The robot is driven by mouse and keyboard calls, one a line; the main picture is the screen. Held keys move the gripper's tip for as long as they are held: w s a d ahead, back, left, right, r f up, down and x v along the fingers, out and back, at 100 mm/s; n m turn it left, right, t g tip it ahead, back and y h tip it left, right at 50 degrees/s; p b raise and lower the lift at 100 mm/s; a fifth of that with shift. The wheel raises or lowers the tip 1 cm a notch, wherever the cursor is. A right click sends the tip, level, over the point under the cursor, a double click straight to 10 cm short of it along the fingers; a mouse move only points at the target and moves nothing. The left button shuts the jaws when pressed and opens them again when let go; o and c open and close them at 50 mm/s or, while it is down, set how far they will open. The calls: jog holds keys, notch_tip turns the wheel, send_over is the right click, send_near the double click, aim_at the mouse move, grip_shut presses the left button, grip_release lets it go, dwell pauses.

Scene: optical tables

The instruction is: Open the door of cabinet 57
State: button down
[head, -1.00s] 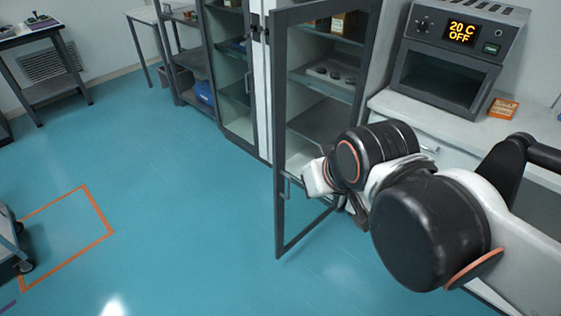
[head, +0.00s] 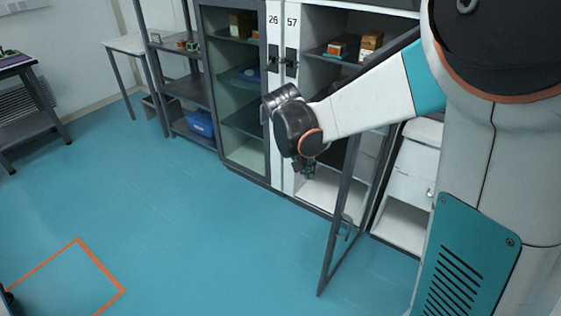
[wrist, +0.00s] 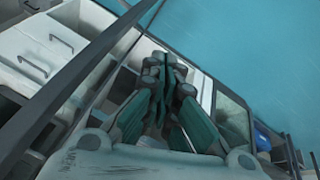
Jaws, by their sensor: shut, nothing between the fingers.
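Cabinet 57 (head: 292,22) stands in the middle of the head view, its number on the white post beside number 26. Its glazed door (head: 327,247) stands open, swung out to the right into the room, showing shelves inside. The door's handle (head: 347,228) is on the lower part of its dark frame. My gripper (head: 306,170) is in front of the open cabinet, left of the door and apart from the handle. In the wrist view my gripper (wrist: 163,62) has its fingers together, with nothing between them. Whether my arm touches the door is hidden.
Closed glazed cabinet 26 (head: 232,110) adjoins on the left, then an open shelf with a blue bin (head: 199,123). White drawers (head: 411,170) stand to the right, behind the door. The blue floor in front is clear, with an orange outline (head: 105,270) at lower left.

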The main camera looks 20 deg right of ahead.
jog(key=w+d+f+m+g+h+p, duration=0.1)
jog(key=w+d+f+m+g, duration=0.15)
jog(key=f, duration=0.65)
jog(key=w+d+f+m+g+h+p, duration=0.1)
jog(key=w+f+m+h, duration=0.2)
jog(key=f, duration=0.6)
jog(key=s+d+f+y+b, duration=0.1)
jog(key=s+d+f+b, duration=0.3)
jog(key=d+f, duration=0.3)
jog(key=shift+s+d+f+b, duration=0.25)
jog(key=shift+d+b, duration=0.25)
jog(key=shift+b, duration=0.25)
jog(key=shift+w, duration=0.1)
